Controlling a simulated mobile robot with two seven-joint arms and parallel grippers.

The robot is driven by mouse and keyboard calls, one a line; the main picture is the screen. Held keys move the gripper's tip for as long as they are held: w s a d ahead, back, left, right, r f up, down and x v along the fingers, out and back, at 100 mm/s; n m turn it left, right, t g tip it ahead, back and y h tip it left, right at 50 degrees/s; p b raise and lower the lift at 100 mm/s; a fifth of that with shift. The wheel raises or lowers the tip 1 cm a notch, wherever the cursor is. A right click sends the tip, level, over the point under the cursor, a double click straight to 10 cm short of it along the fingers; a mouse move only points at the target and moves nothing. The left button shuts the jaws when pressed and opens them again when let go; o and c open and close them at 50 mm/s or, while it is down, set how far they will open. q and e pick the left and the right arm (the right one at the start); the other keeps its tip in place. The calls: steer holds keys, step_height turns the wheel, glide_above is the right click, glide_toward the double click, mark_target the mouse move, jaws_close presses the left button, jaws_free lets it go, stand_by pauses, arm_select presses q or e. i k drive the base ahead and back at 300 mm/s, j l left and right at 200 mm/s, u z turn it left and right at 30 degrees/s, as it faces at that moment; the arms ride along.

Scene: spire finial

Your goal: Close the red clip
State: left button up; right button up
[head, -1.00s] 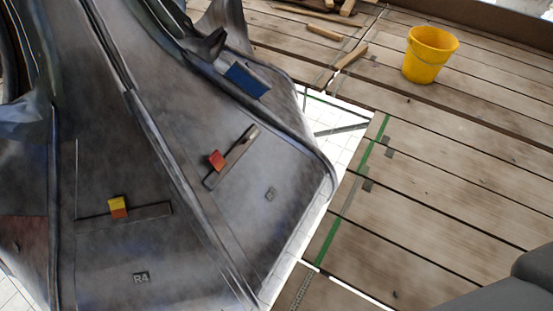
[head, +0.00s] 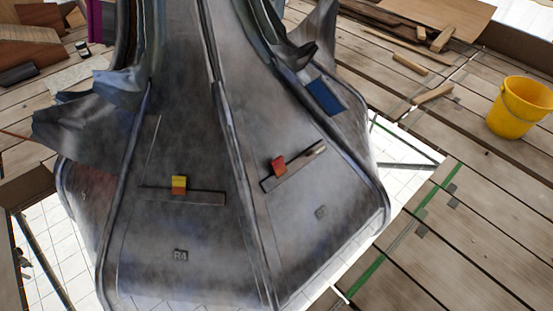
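A red clip (head: 279,165) with a thin orange edge sits on a dark slanted bar (head: 308,153) on the right-hand front panel of the grey metal spire (head: 235,130). The clip is near the bar's left part and looks tilted against it; whether it is open or closed is too small to tell. A second clip, yellow above and orange-red below (head: 179,185), sits on a level bar (head: 208,198) on the left-hand panel, above a plate marked R4 (head: 180,255). Neither of my grippers is in view.
A blue patch (head: 325,97) lies on the spire's upper right. A yellow bucket (head: 519,108) stands on the plank deck (head: 480,210) at right. Wood offcuts (head: 409,64) lie at the back. White gridded openings edged partly by green tape (head: 366,276) surround the spire's base.

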mark_target(278, 165)
steer(key=i+j, duration=0.1)
steer(key=j, duration=0.25)
steer(key=i+j, duration=0.15)
steer(key=j, duration=0.2)
steer(key=i+j, duration=0.1)
steer(key=j, duration=0.25)
steer(key=i+j, duration=0.15)
steer(key=j, duration=0.15)
steer(key=z, duration=2.1)
